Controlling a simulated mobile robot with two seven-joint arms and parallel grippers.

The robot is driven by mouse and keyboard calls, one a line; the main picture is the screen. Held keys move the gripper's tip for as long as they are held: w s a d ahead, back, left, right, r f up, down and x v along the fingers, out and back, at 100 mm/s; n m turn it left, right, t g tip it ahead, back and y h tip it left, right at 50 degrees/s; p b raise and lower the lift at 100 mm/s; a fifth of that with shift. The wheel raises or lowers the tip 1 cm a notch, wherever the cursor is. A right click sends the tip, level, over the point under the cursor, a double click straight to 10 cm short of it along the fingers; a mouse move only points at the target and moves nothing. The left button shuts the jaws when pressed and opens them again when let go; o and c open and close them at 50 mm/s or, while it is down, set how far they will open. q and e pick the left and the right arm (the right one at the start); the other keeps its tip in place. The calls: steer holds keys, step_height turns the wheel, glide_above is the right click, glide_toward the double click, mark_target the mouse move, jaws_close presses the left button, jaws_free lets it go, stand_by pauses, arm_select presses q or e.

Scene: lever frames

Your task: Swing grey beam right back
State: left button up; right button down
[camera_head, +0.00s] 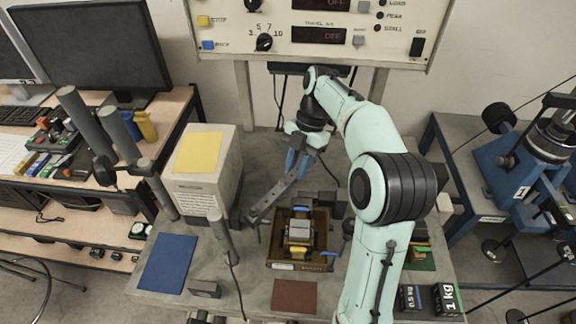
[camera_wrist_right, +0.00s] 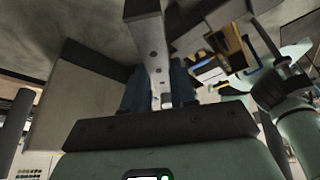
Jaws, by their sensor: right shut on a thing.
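The grey beam (camera_head: 272,197) is a flat bar with holes. In the head view it slants from the lower left up to my right gripper (camera_head: 298,163). The blue fingers of my right gripper are shut on the beam near its upper right end. In the right wrist view the beam (camera_wrist_right: 149,45) runs between the two blue fingers and away from the palm, with fingers on both sides of it. The beam's pivot is not clear to me. My left gripper is not in view.
A brown tray (camera_head: 284,265) with a block assembly stands just below and right of the beam. A beige box with a yellow sheet (camera_head: 198,152) stands to its left. A grey post (camera_head: 222,238) stands near its lower end. An instrument panel (camera_head: 290,48) hangs above the back.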

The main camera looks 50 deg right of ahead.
steer(key=shift+w, duration=0.3)
steer(key=c, duration=0.9)
jaws_free()
